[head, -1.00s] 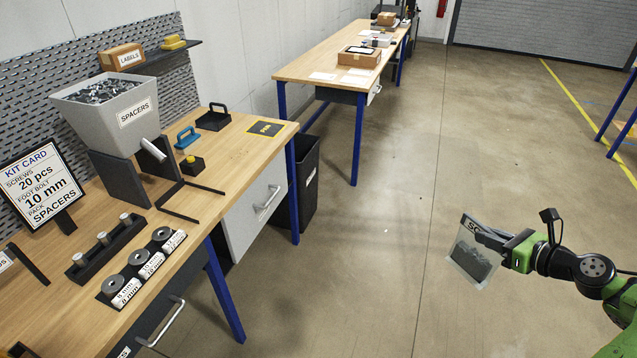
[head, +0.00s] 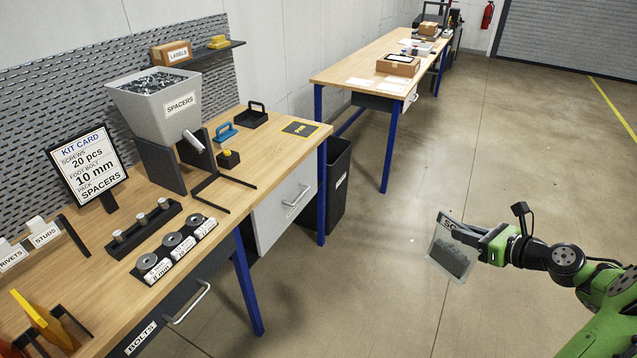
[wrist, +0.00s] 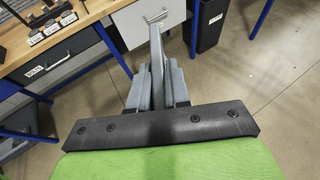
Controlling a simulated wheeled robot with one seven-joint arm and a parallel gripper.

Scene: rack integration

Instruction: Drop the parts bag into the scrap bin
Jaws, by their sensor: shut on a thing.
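The parts bag (head: 449,256) is a clear bag with dark contents and a label at its top, partly covered by my gripper. My gripper (head: 480,240) is shut on its top edge and holds it hanging over open floor, right of the workbench. In the wrist view my gripper (wrist: 157,88) points toward the bench, and the bag shows only as a thin edge (wrist: 156,45) between the fingers. A black bin (head: 340,190) with a white label stands on the floor between the two benches; it also shows in the wrist view (wrist: 211,25). Its label is too small to read.
The near workbench (head: 265,165) carries a spacers hopper (head: 165,110), a kit card (head: 92,172) and several small parts. A drawer with a handle (head: 285,205) faces the floor. A second bench (head: 350,65) stands behind the bin. The floor (head: 400,215) between bin and bag is clear.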

